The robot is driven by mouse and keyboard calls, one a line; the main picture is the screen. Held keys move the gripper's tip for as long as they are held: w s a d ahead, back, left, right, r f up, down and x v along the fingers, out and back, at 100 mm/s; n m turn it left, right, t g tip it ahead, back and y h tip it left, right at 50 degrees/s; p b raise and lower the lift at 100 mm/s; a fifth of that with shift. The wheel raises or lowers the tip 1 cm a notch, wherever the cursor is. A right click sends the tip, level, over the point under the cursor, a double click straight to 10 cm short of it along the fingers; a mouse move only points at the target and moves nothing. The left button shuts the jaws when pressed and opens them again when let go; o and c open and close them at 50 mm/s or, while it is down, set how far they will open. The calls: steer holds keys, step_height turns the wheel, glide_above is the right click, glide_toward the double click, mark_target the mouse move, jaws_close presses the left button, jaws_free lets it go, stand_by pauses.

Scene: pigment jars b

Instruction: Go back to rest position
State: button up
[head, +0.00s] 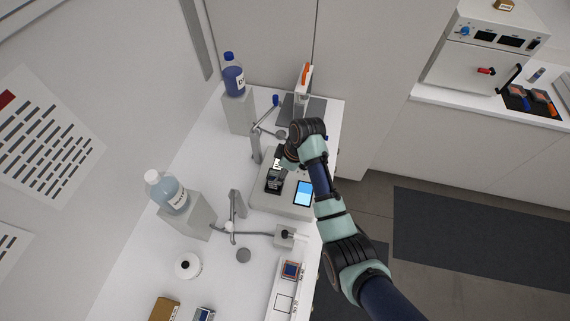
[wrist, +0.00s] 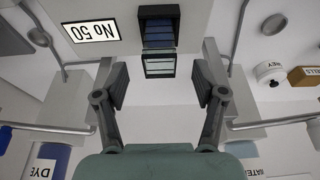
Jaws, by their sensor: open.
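In the head view the end of my arm (head: 290,150) is over the grey device (head: 262,201) with a lit blue screen (head: 304,193). In the wrist view a black-framed piece with dark blue panes (wrist: 158,36) lies just beyond the fingertips, apart from them. The same black piece (head: 273,184) shows on the device in the head view, partly hidden near the gripper.
A dark blue bottle (head: 233,78) and a pale blue bottle (head: 170,194) stand on grey blocks. Thin metal stands (head: 235,207) rise near the device. A white round jar (head: 188,266) and a brown box (head: 164,309) are at the front. Open floor lies right.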

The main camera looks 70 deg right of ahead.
steer(key=v, duration=0.5)
steer(key=shift+s+r, duration=0.1)
steer(key=shift+r, duration=0.2)
